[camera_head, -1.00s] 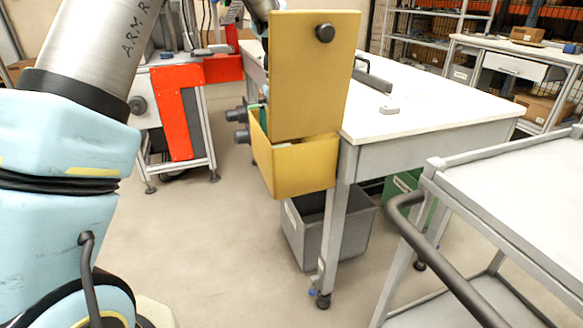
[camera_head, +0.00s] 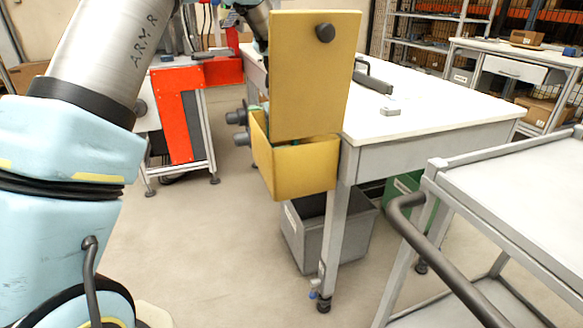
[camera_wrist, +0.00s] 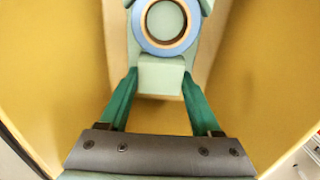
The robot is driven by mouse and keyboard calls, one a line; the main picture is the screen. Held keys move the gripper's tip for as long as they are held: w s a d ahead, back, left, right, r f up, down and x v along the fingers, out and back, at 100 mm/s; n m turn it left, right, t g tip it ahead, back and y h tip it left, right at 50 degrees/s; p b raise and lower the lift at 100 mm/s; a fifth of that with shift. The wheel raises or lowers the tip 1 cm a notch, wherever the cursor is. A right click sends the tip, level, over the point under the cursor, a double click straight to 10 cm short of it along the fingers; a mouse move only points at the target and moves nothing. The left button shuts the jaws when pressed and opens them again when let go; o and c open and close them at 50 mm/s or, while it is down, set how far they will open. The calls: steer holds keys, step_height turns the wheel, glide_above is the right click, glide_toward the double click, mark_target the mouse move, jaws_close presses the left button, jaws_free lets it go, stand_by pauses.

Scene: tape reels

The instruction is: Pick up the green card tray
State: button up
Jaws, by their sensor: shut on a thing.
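The green card tray (camera_wrist: 161,77) is pale green in the wrist view, with a round, blue-rimmed reel (camera_wrist: 166,22) at its far end. My gripper (camera_wrist: 160,73) has its two teal fingers on either side of the tray's near block and is shut on it. Yellow walls surround the tray in this view. In the head view the yellow box (camera_head: 305,172) hangs at the table's corner with its lid panel (camera_head: 305,85) upright. The panel hides my gripper and most of the tray there.
A white-topped table (camera_head: 430,105) stands right of the box. A grey bin (camera_head: 305,235) sits on the floor below. A cart (camera_head: 520,190) is at the front right, and a red-fronted stand (camera_head: 180,110) at the back left. Open floor lies between.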

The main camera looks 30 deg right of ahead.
jaws_close()
steer(key=shift+r, duration=0.15)
